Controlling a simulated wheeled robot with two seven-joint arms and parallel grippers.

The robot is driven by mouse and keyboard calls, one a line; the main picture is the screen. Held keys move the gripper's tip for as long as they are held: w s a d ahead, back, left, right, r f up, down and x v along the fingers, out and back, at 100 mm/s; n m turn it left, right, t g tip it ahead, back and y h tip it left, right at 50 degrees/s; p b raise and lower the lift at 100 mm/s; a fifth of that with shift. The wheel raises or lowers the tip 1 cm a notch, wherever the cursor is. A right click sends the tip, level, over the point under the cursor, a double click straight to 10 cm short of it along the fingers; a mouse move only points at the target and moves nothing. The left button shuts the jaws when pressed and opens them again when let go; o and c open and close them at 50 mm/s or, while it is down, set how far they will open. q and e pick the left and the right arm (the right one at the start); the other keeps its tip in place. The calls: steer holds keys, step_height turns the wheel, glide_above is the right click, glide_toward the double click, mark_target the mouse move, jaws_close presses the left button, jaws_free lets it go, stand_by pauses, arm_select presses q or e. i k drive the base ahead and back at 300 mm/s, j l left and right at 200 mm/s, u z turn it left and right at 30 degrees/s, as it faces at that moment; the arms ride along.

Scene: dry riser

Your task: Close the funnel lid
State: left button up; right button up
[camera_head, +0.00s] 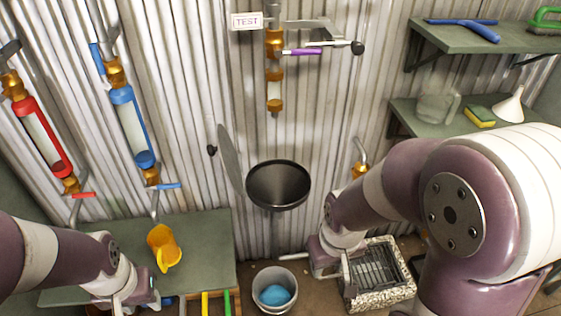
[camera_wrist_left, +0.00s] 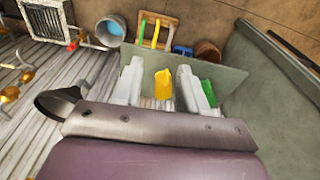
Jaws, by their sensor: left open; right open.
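The funnel (camera_head: 278,185) is a dark round bowl at the wall, its mouth uncovered. Its lid (camera_head: 229,163) is a thin grey disc standing nearly upright at the funnel's left rim, with a black knob (camera_head: 212,150) on its left side. The funnel also shows at the left of the left wrist view (camera_wrist_left: 58,103). My left gripper (camera_head: 130,303) is low at the left, over the green bench and apart from the lid. Its two open fingers show in the left wrist view (camera_wrist_left: 160,82), with nothing held. My right gripper (camera_head: 302,263) is open, below and right of the funnel; its fingers are partly hidden.
Valves and red and blue tubes line the left wall; shelves (camera_head: 470,36) hang at the right.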

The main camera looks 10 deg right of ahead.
mark_target(229, 159)
steer(key=j+z, duration=0.4)
steer(key=j, duration=0.2)
steer(key=j+z, duration=0.35)
steer(key=j, duration=0.3)
steer(key=k+j+z, duration=0.2)
steer(key=j+z, duration=0.2)
steer(key=j, duration=0.15)
steer(key=k+j, duration=0.1)
steer(key=j, duration=0.2)
steer(key=i+j+z, duration=0.1)
steer(key=i+j, duration=0.4)
